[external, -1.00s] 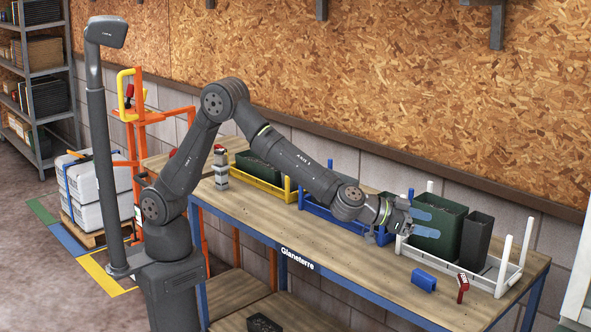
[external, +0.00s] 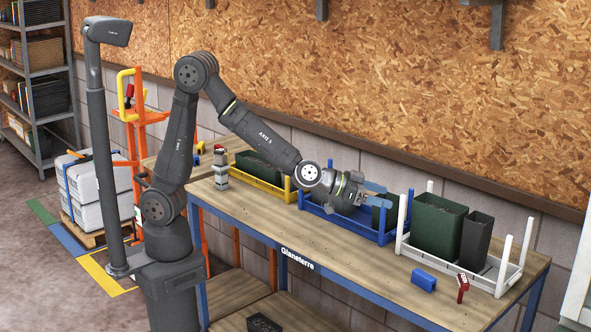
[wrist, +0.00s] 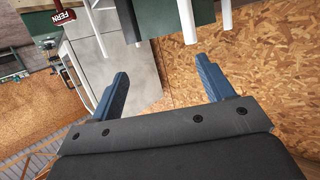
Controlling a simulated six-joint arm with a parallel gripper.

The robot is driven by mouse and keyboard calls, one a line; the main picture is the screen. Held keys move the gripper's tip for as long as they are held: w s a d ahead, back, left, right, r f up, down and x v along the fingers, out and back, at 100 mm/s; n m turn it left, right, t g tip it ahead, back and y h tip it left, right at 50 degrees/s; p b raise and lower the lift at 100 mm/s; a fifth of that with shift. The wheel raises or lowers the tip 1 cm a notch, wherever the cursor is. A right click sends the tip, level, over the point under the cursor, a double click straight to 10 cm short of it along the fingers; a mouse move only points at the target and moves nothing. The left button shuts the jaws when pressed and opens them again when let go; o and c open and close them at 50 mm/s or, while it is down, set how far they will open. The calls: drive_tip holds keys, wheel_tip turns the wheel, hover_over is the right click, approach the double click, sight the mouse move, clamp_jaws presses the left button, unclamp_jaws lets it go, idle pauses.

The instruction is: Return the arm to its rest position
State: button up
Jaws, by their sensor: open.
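My gripper (external: 376,194) is open and empty, with blue fingers pointing right. It is above the blue-framed rack (external: 381,239) on the workbench, left of the white rack. In the wrist view, the two blue fingers of my gripper (wrist: 160,90) are spread wide with nothing between them. My arm is bent, with its elbow raised high over the left end of the bench.
The white rack (external: 408,249) holds a green bin (external: 437,226) and a dark bin (external: 476,241). A yellow rack (external: 262,184) stands to the left. A blue block (external: 424,279) and a red item (external: 463,287) lie near the front edge. The bench's front middle is clear.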

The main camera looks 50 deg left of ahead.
drive_tip(key=s+a+f, duration=0.1)
drive_tip(key=a, duration=0.7)
drive_tip(key=shift+s+f, duration=0.15)
drive_tip(key=shift+f, duration=0.1)
drive_tip(key=d+r, duration=0.2)
drive_tip(key=d, duration=1.7)
